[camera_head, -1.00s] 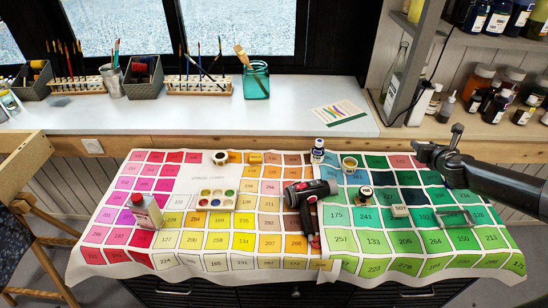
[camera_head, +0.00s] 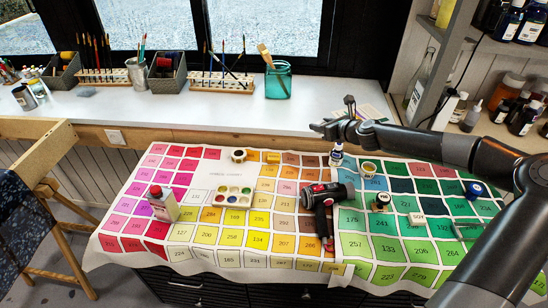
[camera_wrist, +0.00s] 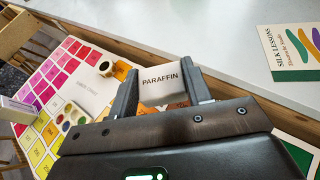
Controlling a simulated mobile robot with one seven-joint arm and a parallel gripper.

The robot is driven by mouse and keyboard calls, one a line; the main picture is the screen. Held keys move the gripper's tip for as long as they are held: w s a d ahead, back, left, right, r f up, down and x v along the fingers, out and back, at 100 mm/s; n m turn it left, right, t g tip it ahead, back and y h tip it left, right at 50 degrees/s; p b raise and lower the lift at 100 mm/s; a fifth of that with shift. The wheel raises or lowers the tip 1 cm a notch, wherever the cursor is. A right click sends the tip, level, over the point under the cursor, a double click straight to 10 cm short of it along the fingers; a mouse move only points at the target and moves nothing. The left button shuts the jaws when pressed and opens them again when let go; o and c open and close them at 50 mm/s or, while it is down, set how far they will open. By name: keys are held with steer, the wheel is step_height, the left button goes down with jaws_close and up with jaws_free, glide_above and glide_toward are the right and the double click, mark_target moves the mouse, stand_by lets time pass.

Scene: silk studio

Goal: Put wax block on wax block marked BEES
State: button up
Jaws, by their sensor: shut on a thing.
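My gripper (camera_wrist: 161,88) is shut on a whitish wax block marked PARAFFIN (camera_wrist: 160,80) in the wrist view. In the head view my gripper (camera_head: 322,128) is above the back edge of the cloth, near the worktop's front edge, and the block in it cannot be made out. A small yellow block (camera_head: 272,157) lies at the back of the cloth, left of my gripper; it may be the BEES block, but its lettering is too small to read. A small white block (camera_head: 417,218), seemingly marked SOY, lies on the green squares to the right.
A teal jar (camera_head: 278,80) is on the worktop.

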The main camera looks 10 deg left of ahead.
steer(key=a+n, duration=0.1)
steer(key=a, duration=0.4)
steer(key=y, duration=0.1)
glide_above(275, 157)
steer(key=shift+g, duration=0.3)
step_height(275, 157, down, 12)
steer(key=shift+s+f, duration=0.1)
steer(key=shift+s, duration=0.05)
steer(key=shift+f, duration=1.95)
steer(key=o, duration=1)
steer(key=shift+f, duration=0.1)
